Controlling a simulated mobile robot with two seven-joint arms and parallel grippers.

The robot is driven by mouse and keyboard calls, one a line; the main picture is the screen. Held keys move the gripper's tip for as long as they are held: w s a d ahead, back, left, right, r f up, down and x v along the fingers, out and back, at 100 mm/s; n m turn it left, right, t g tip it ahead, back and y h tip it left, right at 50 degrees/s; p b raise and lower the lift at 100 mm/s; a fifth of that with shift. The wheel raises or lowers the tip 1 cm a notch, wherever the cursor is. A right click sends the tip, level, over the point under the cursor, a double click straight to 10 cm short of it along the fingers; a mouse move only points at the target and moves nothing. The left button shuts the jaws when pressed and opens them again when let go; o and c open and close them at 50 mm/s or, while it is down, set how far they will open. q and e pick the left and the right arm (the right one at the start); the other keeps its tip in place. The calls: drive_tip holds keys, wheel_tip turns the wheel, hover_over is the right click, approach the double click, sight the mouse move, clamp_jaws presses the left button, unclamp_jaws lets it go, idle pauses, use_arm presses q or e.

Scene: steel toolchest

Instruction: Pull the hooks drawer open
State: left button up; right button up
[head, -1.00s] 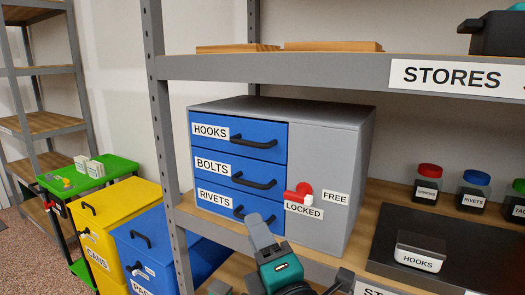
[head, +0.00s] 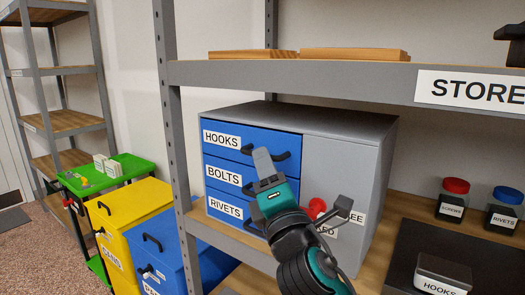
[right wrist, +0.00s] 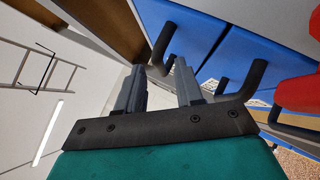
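The hooks drawer (head: 221,138) is the top blue drawer of the grey toolchest, and its front sits flush with the others. Its black handle (head: 290,155) is partly hidden by my right gripper (head: 264,158), which is raised in front of the chest. In the right wrist view the two fingers of my right gripper (right wrist: 160,72) stand apart. The end of a black handle (right wrist: 165,45), apparently the hooks drawer's, shows between their tips; I cannot tell whether they touch. A red lock knob (head: 317,205) sits right of the drawers, its pointer hidden. My left gripper is not in view.
The bolts drawer (head: 216,172) and rivets drawer (head: 216,203) lie below. A shelf board (head: 300,75) runs above the chest and a steel post (head: 172,150) stands left of it. A bin labelled hooks (head: 442,272) and jars are at the right.

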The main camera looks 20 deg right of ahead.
sight(269, 138)
drive_tip(key=shift+x, duration=1.7)
clamp_jaws()
